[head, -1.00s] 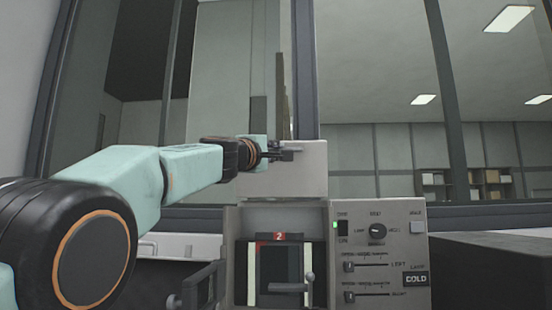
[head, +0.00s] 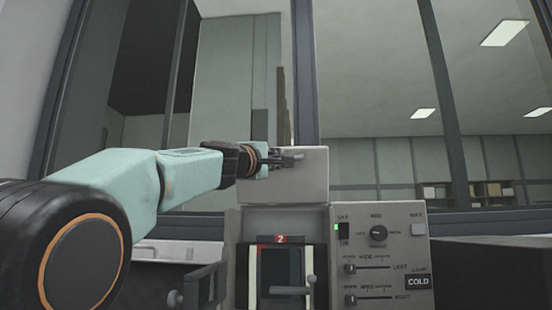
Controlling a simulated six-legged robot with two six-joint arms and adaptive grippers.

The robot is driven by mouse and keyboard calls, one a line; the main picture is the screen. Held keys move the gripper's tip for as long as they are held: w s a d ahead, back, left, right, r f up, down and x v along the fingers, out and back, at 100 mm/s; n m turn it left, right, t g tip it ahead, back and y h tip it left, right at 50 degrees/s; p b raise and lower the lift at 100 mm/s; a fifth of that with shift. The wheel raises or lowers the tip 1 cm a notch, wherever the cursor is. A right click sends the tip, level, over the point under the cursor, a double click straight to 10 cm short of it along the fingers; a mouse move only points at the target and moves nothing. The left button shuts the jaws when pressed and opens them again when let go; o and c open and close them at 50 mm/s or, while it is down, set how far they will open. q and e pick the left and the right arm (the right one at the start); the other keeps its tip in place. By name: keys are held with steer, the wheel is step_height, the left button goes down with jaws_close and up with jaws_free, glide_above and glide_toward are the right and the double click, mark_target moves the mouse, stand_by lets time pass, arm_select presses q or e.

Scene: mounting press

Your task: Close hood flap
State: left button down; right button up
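The mounting press stands at the lower middle of the head view, with a control panel (head: 382,262) on its right side. A light grey plate, which looks like the hood flap (head: 308,180), stands upright on top of the press. My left gripper (head: 294,159) is in front of the plate's upper part. Its fingers look close together, but they are small and I cannot tell whether they are open or shut, or whether they touch the plate. My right gripper is not in view.
The front of the press has a dark window (head: 281,268) under a red "2" display, with a lever handle (head: 292,290) before it. A dark bracket with a knob (head: 197,293) is at the lower left. A dark box (head: 492,270) stands at the right. Tall framed windows fill the background.

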arm_select(q)
steer(key=shift+w+f, duration=0.15)
steer(key=shift+f, duration=0.2)
steer(key=c, duration=1.7)
jaws_free()
steer(key=o, duration=0.3)
steer(key=shift+w, duration=0.3)
steer(key=shift+o, duration=0.2)
steer(key=v, duration=0.7)
steer(key=shift+s, duration=0.35)
steer(key=shift+a, duration=0.1)
